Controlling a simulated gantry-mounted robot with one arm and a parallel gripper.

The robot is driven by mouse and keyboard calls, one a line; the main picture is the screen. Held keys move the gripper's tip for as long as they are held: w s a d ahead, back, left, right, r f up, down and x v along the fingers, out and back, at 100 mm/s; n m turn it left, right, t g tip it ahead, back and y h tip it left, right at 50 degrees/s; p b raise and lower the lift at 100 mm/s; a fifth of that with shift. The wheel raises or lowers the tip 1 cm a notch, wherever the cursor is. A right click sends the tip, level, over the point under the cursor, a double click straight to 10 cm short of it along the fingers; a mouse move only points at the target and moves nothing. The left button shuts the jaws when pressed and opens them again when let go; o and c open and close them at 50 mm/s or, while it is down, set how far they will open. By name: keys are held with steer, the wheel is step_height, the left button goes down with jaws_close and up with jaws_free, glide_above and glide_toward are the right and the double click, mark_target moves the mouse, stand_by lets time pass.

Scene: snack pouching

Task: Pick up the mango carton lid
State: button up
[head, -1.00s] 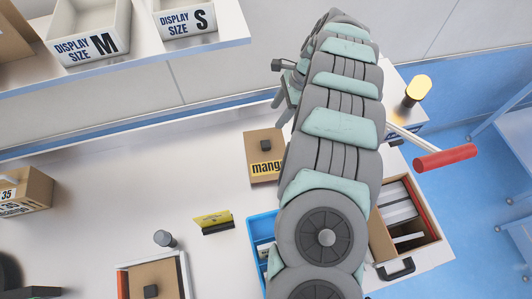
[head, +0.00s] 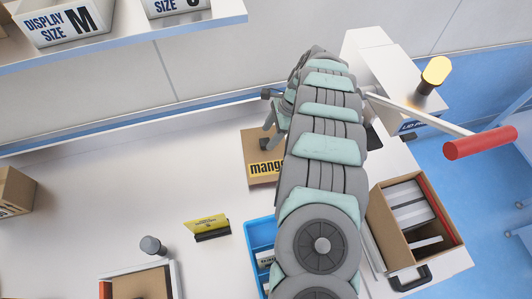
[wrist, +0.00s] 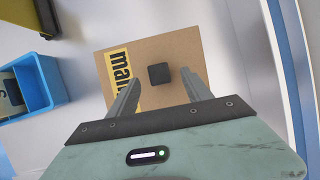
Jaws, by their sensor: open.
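The mango carton lid (head: 262,172) is a brown cardboard square with a yellow "mango" label, lying on the white table. In the head view my arm hides its right side. In the wrist view the lid (wrist: 152,52) has a black square knob (wrist: 159,73) near its middle. My gripper (wrist: 157,84) is open, with one finger on each side of the knob in that view. The gap between the fingers is empty, and I cannot tell how far above the lid they are. In the head view my gripper (head: 270,120) shows partly beside the arm, over the lid.
A blue bin (head: 252,232) stands in front of the lid, partly behind my arm. A yellow card in a black holder (head: 207,227) stands to the left. An open brown box (head: 384,210) with white packs is on the right, near a red-handled lever (head: 480,142).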

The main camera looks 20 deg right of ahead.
mark_target(265, 142)
steer(key=x, duration=0.4)
steer(key=shift+a+f, duration=0.2)
steer(key=shift+f, duration=0.05)
jaws_close()
stand_by(0.4)
